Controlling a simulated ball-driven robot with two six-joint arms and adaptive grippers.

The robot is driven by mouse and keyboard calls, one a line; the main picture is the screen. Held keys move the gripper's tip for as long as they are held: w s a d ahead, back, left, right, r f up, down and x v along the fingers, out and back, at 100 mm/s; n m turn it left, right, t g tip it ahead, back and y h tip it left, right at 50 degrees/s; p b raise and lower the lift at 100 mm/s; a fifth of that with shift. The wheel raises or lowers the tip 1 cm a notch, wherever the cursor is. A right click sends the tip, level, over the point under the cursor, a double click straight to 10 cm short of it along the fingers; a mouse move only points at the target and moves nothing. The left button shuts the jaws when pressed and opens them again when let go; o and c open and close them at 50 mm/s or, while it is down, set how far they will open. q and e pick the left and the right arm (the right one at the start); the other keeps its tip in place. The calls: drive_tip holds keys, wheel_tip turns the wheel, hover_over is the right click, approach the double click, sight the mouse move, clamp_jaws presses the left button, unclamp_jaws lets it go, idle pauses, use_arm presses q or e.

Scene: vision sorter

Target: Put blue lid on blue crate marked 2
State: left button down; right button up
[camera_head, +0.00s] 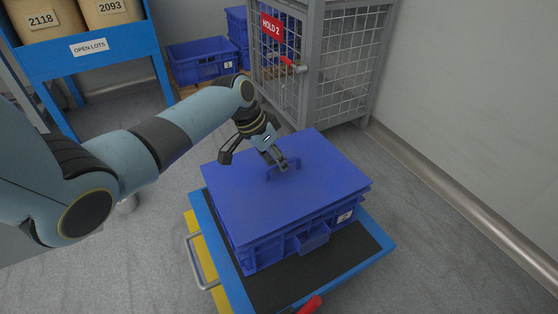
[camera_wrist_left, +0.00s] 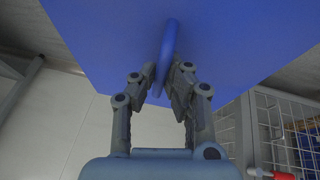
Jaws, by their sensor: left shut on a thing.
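The blue lid (camera_head: 240,188) lies flat over the blue crate (camera_head: 270,250), covering its top. Its edges run close to the crate's rim; I cannot tell whether it rests fully on it. The crate carries a small white label (camera_head: 344,217), whose mark is too small to read surely. My left gripper (camera_head: 279,164) is shut on the raised handle (camera_head: 291,163) in the lid's middle. In the left wrist view, the fingers (camera_wrist_left: 168,88) close around the handle (camera_wrist_left: 169,45) against the lid's blue face (camera_wrist_left: 110,45). My right gripper is not in view.
The crate stands on a blue cart (camera_head: 375,240) with a dark mat and a metal handle (camera_head: 200,262). Behind are a wire cage (camera_head: 340,75) with a HOLD 2 sign, another blue crate (camera_head: 200,68), and an OPEN LOTS shelf (camera_head: 130,50). Floor is free at right.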

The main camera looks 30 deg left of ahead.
use_arm(q)
drive_tip(key=shift+f, duration=0.4)
idle(0.4)
drive_tip(key=c, duration=1.3)
unclamp_jaws()
drive_tip(key=shift+c, duration=0.2)
